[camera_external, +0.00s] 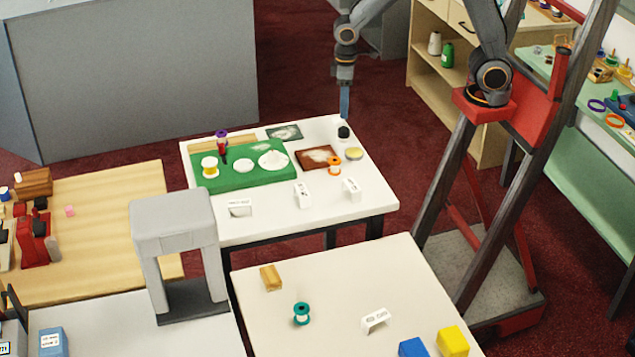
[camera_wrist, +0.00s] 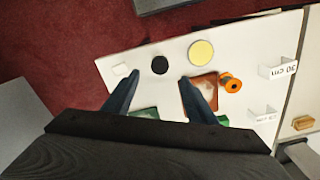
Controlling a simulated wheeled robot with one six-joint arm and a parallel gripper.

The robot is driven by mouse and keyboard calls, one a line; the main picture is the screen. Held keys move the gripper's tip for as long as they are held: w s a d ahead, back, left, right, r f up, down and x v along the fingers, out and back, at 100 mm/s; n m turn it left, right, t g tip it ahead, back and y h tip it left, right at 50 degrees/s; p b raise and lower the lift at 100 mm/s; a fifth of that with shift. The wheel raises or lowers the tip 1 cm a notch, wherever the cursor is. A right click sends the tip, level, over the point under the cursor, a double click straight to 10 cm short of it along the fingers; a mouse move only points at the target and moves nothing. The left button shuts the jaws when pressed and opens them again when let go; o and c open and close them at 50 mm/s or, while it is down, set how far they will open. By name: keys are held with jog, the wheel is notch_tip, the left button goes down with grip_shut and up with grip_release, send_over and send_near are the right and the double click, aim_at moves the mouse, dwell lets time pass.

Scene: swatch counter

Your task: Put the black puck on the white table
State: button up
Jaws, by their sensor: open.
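The black puck (camera_external: 344,133) lies on the back right corner of a white-topped table (camera_external: 270,235). In the wrist view the puck (camera_wrist: 160,65) is a round black disc on the white top (camera_wrist: 140,58). My gripper (camera_external: 344,114) reaches down from above, over the puck. In the wrist view my gripper (camera_wrist: 164,84) is open, its two dark fingers apart with nothing between them. The puck shows just past the fingertips, between their lines; I cannot tell the exact height gap. A second white-topped table (camera_external: 320,325) stands nearer the camera.
A green mat (camera_external: 215,185) with several items covers the table's left. White sign stands (camera_external: 303,194) line the front.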

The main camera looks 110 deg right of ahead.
jog(key=s+a+f+n, duration=0.1)
jog(key=s+a+n, duration=0.1)
jog(key=s+a, duration=0.2)
jog(key=s+a+f+n+t, duration=0.1)
jog(key=s+a, duration=0.4)
jog(key=a, duration=0.5)
jog(key=shift+s+a+f+n, duration=0.25)
jog(key=shift+a+f+n, duration=0.1)
jog(key=shift+f+n, duration=0.4)
